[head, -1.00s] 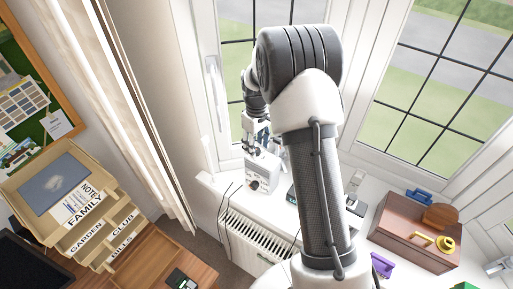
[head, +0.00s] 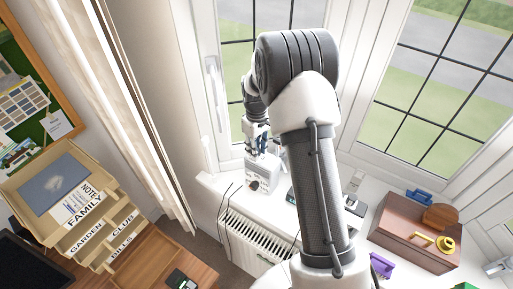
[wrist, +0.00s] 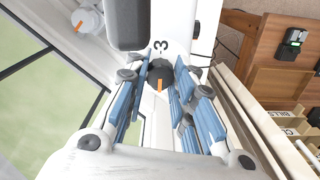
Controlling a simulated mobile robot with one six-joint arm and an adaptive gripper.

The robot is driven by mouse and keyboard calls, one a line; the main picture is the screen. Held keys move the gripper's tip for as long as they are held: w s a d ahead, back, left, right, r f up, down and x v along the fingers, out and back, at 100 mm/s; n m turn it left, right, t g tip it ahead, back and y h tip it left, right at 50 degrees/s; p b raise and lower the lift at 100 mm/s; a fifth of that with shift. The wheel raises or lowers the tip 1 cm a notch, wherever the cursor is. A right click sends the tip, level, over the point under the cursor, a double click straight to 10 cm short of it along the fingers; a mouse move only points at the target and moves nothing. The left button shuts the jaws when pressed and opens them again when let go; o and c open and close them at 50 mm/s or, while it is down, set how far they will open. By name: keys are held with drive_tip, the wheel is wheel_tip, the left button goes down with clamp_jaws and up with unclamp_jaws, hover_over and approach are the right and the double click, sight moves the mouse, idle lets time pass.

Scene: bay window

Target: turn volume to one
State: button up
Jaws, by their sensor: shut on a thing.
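The volume knob (wrist: 158,74) is dark and round with an orange pointer mark, seen in the wrist view between blue-padded fingers. Its orange mark points toward the bottom of that view, away from a printed "3" beyond the knob. Other numerals are hidden. The knob sits on a small white device (head: 263,178) standing on the window sill in the head view. My gripper (wrist: 157,85) reaches down over the device from above, its fingers shut on the knob from both sides. It also shows in the head view (head: 259,150).
The window stands close behind the device. A radiator (head: 262,240) is below the sill's front edge. A brown wooden box (head: 410,232) and a purple item (head: 382,266) lie to the right. A labelled wooden organizer (head: 82,215) stands at the left.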

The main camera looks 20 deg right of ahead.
clamp_jaws()
drive_tip(key=shift+m, duration=0.3)
drive_tip(key=m+b, duration=0.1)
drive_tip(key=m, duration=0.3)
drive_tip(key=shift+m, duration=0.3)
drive_tip(key=m+b, duration=0.1)
drive_tip(key=m, duration=0.5)
drive_tip(key=shift+m, duration=0.4)
drive_tip(key=o, duration=0.8)
unclamp_jaws()
drive_tip(key=shift+o, duration=0.2)
drive_tip(key=shift+r, duration=0.1)
